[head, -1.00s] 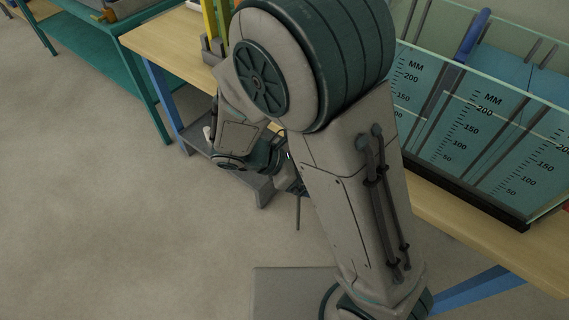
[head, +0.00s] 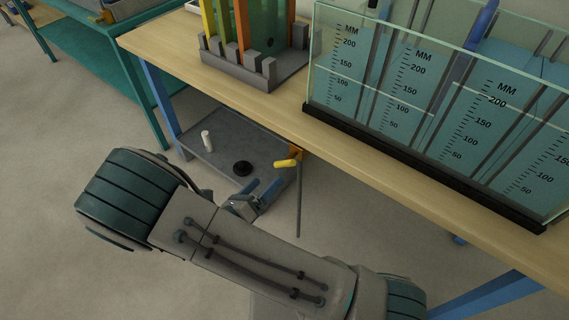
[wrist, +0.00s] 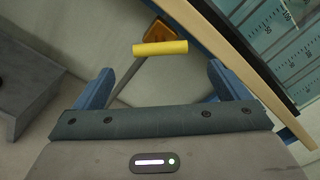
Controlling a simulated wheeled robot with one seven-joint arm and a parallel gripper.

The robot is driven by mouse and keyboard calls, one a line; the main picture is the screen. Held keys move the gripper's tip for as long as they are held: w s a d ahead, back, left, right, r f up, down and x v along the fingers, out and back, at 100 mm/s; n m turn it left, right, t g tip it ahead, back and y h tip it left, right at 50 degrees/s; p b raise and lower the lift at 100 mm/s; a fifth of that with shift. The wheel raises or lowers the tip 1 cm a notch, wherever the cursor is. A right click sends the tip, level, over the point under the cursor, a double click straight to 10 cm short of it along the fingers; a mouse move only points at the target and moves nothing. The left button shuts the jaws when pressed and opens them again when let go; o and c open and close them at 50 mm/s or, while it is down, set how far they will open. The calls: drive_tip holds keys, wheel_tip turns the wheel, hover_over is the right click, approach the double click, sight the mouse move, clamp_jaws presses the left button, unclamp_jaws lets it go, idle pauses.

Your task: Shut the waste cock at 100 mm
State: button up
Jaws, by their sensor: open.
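The waste cock has a yellow lever handle (head: 286,163) under the front edge of the bench, beside an orange body (head: 296,152). In the wrist view the yellow handle (wrist: 160,48) lies crosswise ahead of my gripper, with the orange body (wrist: 158,33) behind it. My gripper (head: 266,189) is open and empty, just below and left of the handle in the head view. In the wrist view its blue fingers (wrist: 158,82) stand either side of the handle's line, apart from it. The glass flume (head: 430,110) carries MM scales; its water level is hard to read exactly.
A grey pipe (head: 298,205) hangs below the cock. A low grey shelf (head: 200,160) holds a white cylinder (head: 207,141) and a black round piece (head: 243,168). The wooden bench edge (head: 350,160) runs above right. A rack of coloured strips (head: 265,75) stands on the bench.

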sight(282, 166)
drive_tip(key=x, duration=0.9)
drive_tip(key=shift+w+d, duration=0.15)
drive_tip(key=shift+d, duration=0.1)
drive_tip(key=c, duration=1)
